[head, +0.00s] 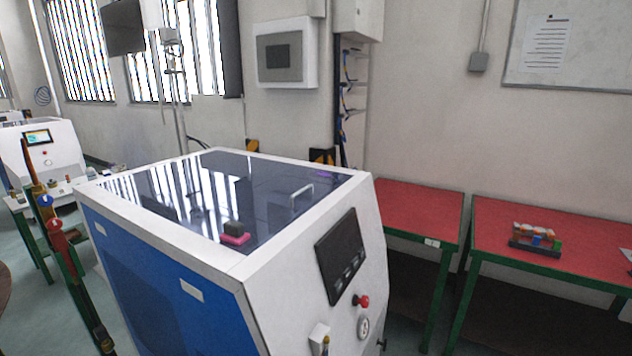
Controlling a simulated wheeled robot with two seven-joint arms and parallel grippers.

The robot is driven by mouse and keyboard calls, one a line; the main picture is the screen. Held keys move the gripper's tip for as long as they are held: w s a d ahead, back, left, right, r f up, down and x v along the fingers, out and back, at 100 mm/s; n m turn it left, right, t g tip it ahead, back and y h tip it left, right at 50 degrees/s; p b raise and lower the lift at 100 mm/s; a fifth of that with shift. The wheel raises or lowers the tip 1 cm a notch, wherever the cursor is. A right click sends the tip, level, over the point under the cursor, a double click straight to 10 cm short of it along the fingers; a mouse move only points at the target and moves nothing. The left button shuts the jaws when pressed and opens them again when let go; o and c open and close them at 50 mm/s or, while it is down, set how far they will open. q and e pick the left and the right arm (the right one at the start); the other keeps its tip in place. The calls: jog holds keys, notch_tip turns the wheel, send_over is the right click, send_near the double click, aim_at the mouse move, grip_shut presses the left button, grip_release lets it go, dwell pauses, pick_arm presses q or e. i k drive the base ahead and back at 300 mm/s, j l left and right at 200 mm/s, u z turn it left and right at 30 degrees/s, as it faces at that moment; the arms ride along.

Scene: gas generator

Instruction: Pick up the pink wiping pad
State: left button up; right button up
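The pink wiping pad (236,239) lies on the dark glossy top panel (265,205) of a large white and blue machine, near the panel's front edge. A dark block (232,228) sits on top of the pad; I cannot tell whether it is part of it. Neither of my grippers shows in the head view, and nothing is touching the pad.
A metal handle (301,193) stands up on the panel, right of the pad. The machine's front (341,262) has a dark screen and a red knob (361,300). Red-topped tables (420,211) stand to the right. A slanted post with blue and red round parts (58,226) stands left.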

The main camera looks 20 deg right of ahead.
aim_at(234, 232)
jog(key=l+z, duration=0.25)
jog(key=l, duration=0.15)
jog(key=i+l+z, duration=0.2)
jog(key=l, duration=0.2)
jog(key=i+l+z, duration=0.1)
jog(key=l+z, duration=0.15)
jog(key=l, duration=0.15)
